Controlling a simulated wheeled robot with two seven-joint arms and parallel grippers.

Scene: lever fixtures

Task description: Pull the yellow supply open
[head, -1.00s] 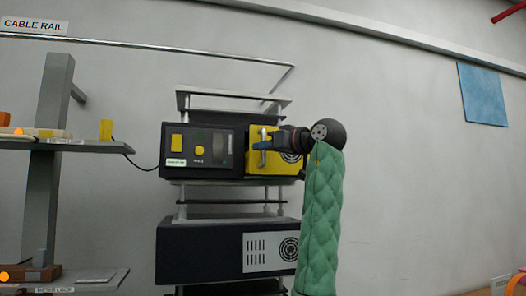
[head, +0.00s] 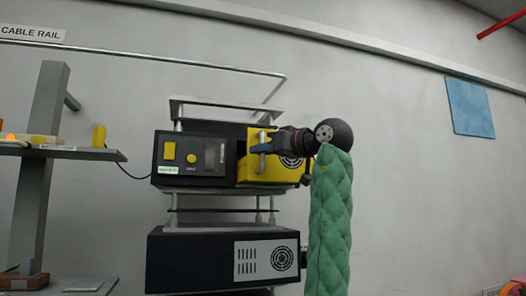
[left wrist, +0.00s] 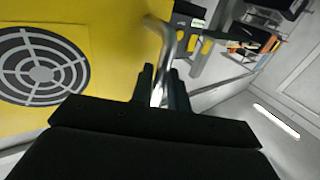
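The yellow supply (head: 249,172) is a yellow-fronted unit with a round black fan grille, at the right of a black rack box. It fills the left of the left wrist view (left wrist: 110,60). Its upright metal handle (head: 262,162) also shows in the wrist view (left wrist: 166,42). My left gripper (head: 264,147) is at the handle. In the wrist view its dark fingers (left wrist: 160,88) are closed on either side of the bar. The yellow front seems to stand out somewhat from the black panel. My right gripper is not in view.
The black panel (head: 195,158) beside the supply has a yellow button and switch. Another black unit (head: 195,262) sits below, and a thin shelf (head: 225,108) above. A grey shelf stand (head: 40,150) is at the left.

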